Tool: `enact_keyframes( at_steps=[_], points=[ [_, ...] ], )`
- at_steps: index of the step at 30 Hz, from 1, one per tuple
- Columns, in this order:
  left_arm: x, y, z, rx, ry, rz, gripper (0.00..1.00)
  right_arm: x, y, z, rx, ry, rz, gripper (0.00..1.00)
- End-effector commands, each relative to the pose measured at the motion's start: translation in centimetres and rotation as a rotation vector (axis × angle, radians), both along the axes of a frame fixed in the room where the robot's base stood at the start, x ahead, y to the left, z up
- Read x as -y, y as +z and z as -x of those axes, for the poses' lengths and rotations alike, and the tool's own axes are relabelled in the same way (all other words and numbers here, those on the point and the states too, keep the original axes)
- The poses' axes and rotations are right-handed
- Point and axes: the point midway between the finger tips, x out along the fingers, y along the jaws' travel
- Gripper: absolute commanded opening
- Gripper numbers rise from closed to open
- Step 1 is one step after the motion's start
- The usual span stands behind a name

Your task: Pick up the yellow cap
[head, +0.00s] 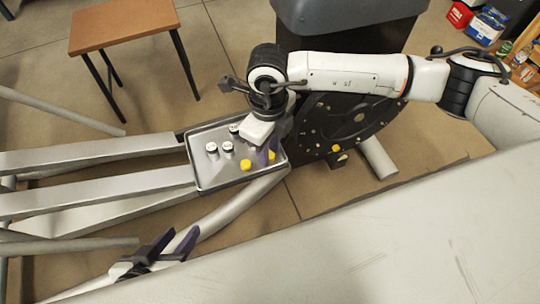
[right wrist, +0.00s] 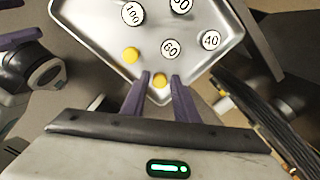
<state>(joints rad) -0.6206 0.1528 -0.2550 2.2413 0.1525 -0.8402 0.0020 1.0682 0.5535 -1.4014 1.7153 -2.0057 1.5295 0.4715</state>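A grey metal tray (head: 222,184) holds two yellow caps and several white numbered ones. One yellow cap (head: 246,165) lies near the tray's front edge; it also shows in the right wrist view (right wrist: 131,55). The other yellow cap (head: 272,155) is near the tray's right corner, partly hidden by my right gripper (head: 268,153). In the right wrist view this cap (right wrist: 160,80) sits between the purple fingertips of my right gripper (right wrist: 160,77), which are apart. Contact with the cap cannot be told. My left gripper (head: 174,240) is open and empty, below and left of the tray.
White caps marked 100 (right wrist: 132,13), 60 (right wrist: 171,48) and 40 (right wrist: 210,40) stand in the tray close by. A dark round flywheel (head: 345,122) is right of the tray. Metal rails (head: 95,155) extend left. A brown stool (head: 122,22) stands behind.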

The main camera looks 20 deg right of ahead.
Motion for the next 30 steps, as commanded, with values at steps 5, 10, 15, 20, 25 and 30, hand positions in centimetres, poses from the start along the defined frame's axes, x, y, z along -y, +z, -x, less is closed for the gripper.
enact_keyframes(
  at_steps=[5,10,15,20,25,30],
  points=[
    [0.0,0.0,0.0,-0.001,0.001,0.001,0.39,0.0,0.1,0.0,0.000,0.000,0.000,0.20],
    [0.0,0.0,0.0,0.000,0.002,0.002,0.39,0.0,0.1,0.0,-0.001,0.000,-0.001,0.00],
    [0.0,0.0,0.0,0.001,0.002,0.001,0.39,0.0,0.1,0.0,-0.001,0.000,-0.001,0.00],
    [0.0,0.0,0.0,0.001,0.002,0.001,0.39,0.0,0.1,0.0,-0.001,0.000,-0.001,0.00],
    [0.0,0.2,-0.1,0.002,0.003,0.001,0.39,0.0,0.5,0.0,0.000,0.000,-0.001,0.00],
    [-0.3,0.7,0.4,0.014,0.026,0.007,0.39,0.0,3.3,-0.1,0.003,0.000,-0.001,0.00]
  ],
)
